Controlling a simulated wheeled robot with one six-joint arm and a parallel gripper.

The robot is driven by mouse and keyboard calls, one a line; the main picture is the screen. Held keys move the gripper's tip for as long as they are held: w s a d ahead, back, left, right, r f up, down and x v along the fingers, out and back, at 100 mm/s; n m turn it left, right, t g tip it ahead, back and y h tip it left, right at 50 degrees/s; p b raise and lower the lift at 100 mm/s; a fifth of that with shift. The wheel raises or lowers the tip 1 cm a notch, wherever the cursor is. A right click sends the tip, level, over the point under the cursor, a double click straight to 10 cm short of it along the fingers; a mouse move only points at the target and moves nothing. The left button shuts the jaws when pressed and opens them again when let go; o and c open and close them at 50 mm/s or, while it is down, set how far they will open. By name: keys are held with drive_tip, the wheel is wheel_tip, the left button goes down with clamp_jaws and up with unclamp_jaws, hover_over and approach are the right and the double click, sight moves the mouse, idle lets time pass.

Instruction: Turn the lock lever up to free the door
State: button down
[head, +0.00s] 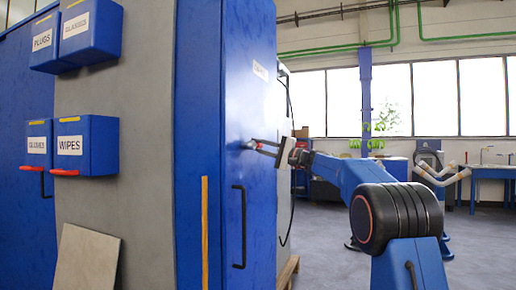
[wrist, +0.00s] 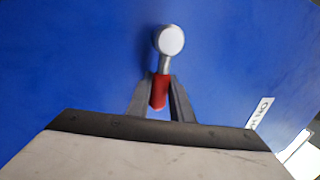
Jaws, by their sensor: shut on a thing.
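The blue door (head: 225,110) of a tall cabinet faces my arm, with a black bar handle (head: 238,226) low on it. The lock lever (wrist: 165,62) is on the door, with a round silver hub and a red grip. In the wrist view the red grip (wrist: 159,92) lies between the two fingers of my gripper (wrist: 160,100), which are shut on it. In the head view my gripper (head: 266,148) reaches the door from the right at the lever (head: 248,145), which is small and partly hidden there.
Blue boxes labelled WIPES (head: 88,146) and GLASSES (head: 93,30) hang on the grey wall at left. A flat panel (head: 86,262) leans below them. Open floor (head: 330,245) lies right of the cabinet, with blue benches farther back.

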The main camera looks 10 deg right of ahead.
idle(0.3)
drive_tip(key=c, duration=1.6)
unclamp_jaws()
drive_tip(key=v, duration=1.7)
drive_tip(key=shift+s+d, duration=0.1)
drive_tip(key=shift+d, duration=0.05)
